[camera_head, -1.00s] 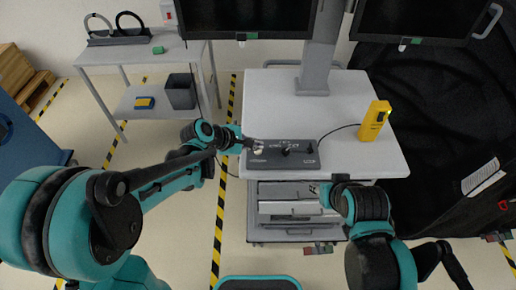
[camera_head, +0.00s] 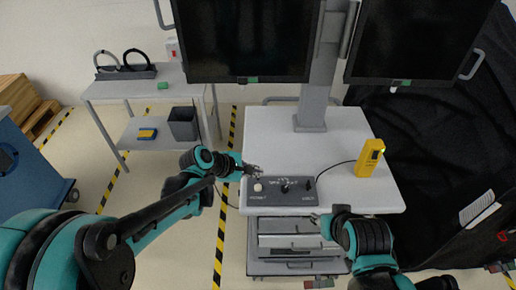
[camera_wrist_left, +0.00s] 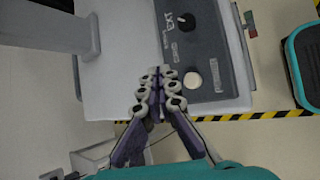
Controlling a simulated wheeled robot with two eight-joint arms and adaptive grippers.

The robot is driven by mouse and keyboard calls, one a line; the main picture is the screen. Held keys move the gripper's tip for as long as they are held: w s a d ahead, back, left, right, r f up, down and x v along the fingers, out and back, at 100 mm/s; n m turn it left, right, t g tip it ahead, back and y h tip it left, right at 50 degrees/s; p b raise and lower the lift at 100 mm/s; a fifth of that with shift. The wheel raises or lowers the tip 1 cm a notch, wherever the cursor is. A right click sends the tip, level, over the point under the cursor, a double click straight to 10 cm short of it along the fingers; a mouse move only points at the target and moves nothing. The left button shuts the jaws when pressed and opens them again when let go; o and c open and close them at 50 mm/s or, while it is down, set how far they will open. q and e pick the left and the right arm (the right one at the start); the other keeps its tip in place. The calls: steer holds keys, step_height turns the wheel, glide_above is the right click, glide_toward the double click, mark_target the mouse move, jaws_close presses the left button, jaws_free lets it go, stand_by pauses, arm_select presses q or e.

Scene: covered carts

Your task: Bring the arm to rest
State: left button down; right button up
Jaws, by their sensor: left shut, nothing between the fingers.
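My left gripper (camera_head: 253,170) is shut and empty at the back left edge of the dark control box (camera_head: 308,190), just behind a white round button (camera_head: 258,187). In the left wrist view its fingers (camera_wrist_left: 160,90) are together, beside the box, with the white button (camera_wrist_left: 193,81) uncovered to their right. I cannot tell if the fingers touch the cart top. My right arm is at the cart's front edge; its gripper (camera_head: 322,223) is small and partly hidden, so its jaws cannot be read.
The white cart top (camera_head: 270,130) carries a yellow device (camera_head: 370,158), cabled to the box, and a grey monitor post (camera_head: 315,100). Two dark monitors (camera_head: 245,40) hang above. A side table (camera_head: 170,88) stands at left, black cloth (camera_head: 430,130) at right. The cart's middle is clear.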

arm_select(q)
steer(key=s+a+f+m+t+y+b, duration=0.1)
steer(key=s+a+m+y+b, duration=0.5)
steer(key=s+a+m, duration=1)
steer(key=s+a+f+y, duration=0.1)
steer(key=s, duration=0.1)
steer(key=shift+s+f+t, duration=0.2)
steer(key=shift+s+t, duration=0.1)
steer(key=shift+t, duration=0.1)
